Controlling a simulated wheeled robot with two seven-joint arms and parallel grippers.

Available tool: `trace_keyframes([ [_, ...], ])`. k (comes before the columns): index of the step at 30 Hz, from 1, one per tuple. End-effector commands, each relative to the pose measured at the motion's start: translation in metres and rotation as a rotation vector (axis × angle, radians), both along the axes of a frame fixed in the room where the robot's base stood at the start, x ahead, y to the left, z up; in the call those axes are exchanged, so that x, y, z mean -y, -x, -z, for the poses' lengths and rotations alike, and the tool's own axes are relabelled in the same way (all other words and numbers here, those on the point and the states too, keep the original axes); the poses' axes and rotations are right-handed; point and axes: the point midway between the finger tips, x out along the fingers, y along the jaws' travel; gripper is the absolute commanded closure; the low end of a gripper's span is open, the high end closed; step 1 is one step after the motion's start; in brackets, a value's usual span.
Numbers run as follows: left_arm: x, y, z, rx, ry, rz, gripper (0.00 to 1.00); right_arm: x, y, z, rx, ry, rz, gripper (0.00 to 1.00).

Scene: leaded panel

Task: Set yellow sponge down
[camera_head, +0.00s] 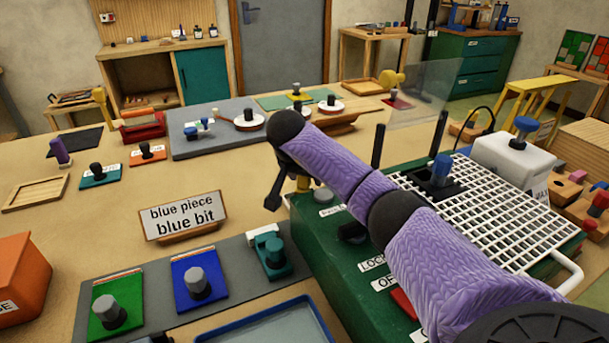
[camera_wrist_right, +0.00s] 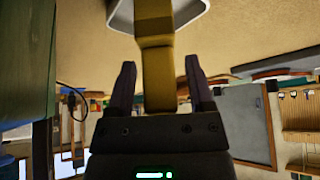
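Whether the sponge rests on something is hidden there. My left gripper is not in view.
The green machine (camera_head: 318,245) with a white grid (camera_head: 480,215) stands at right. A "blue piece blue bit" sign (camera_head: 184,217) stands left of my gripper. Green (camera_head: 112,305) and blue (camera_head: 199,283) knobbed plates and a blue-rimmed tray (camera_head: 265,325) lie in front. Bare table lies behind the sign.

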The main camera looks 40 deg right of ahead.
Motion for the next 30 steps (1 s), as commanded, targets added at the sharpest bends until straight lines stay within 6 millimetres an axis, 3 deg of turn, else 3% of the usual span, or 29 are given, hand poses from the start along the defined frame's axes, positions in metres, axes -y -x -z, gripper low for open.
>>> trace_keyframes([
  [10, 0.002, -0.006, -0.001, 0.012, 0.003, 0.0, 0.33, -0.001, 0.0, -0.004, 0.0, -0.001, 0.0, 0.27],
  [21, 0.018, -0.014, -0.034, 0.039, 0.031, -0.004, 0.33, -0.037, 0.019, -0.082, 0.004, 0.002, -0.003, 0.27],
  [25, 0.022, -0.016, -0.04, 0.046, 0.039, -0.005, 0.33, -0.048, 0.024, -0.1, 0.003, 0.0, -0.001, 0.27],
  [30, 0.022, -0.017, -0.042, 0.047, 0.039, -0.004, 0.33, -0.053, 0.027, -0.108, 0.0, 0.0, 0.0, 0.27],
])
